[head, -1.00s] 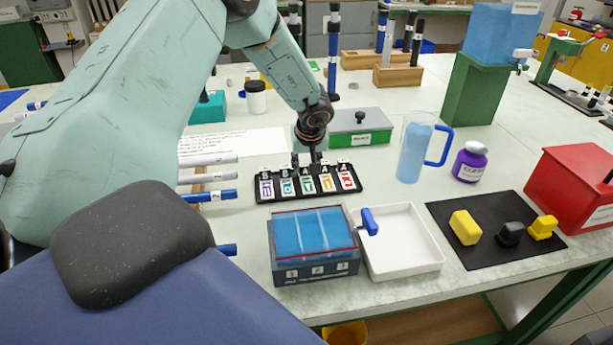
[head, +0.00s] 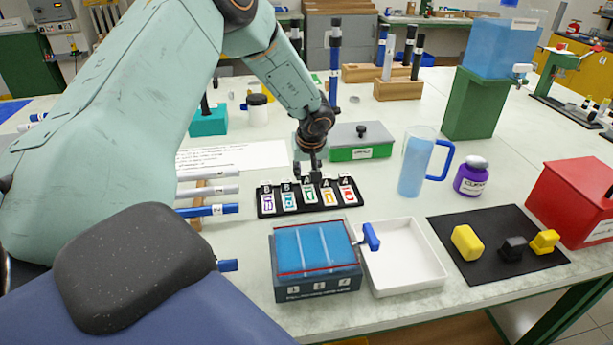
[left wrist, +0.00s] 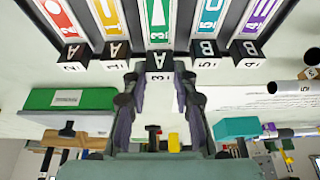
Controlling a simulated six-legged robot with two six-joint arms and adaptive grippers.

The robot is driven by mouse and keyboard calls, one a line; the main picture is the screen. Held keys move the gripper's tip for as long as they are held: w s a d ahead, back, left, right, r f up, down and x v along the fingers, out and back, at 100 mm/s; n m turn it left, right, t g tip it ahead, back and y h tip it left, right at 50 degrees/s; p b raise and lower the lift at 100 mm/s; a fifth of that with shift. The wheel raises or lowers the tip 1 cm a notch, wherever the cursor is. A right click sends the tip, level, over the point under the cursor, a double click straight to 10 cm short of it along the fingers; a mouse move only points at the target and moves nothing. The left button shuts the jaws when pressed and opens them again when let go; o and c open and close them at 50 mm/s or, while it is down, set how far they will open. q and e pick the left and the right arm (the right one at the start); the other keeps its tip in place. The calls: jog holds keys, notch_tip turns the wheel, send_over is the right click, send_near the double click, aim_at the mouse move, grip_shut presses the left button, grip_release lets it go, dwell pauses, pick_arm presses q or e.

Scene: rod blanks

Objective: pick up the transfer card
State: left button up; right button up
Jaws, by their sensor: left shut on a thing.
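A black rack (head: 266,209) on the table holds several upright-labelled cards with coloured faces and black tabs. The left wrist view shows them in a row: red, yellow, green, blue and purple. My left gripper (head: 311,176) is down at the rack's middle. In the left wrist view its fingers (left wrist: 160,88) are shut on the black tab of the green card (left wrist: 158,22), whose tab reads A and 3. The card still lines up with its neighbours; I cannot tell whether it is raised. No readable word marks any card as the transfer card. My right gripper is not in view.
A green-and-grey box (head: 361,152) stands close behind the rack. A blue-lidded bin (head: 316,283) and a white tray (head: 430,285) stand in front. A jug (head: 411,175) is to the right. Rods (head: 208,210) lie to the left.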

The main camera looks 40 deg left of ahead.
aim_at(306, 174)
pick_arm(q)
notch_tip(306, 174, up, 16)
jog(key=p, duration=0.3)
jog(key=shift+r+p, duration=0.2)
jog(key=shift+p, duration=0.2)
jog(key=o, duration=0.4)
jog(key=c, duration=0.4)
jog(key=shift+r, duration=0.1)
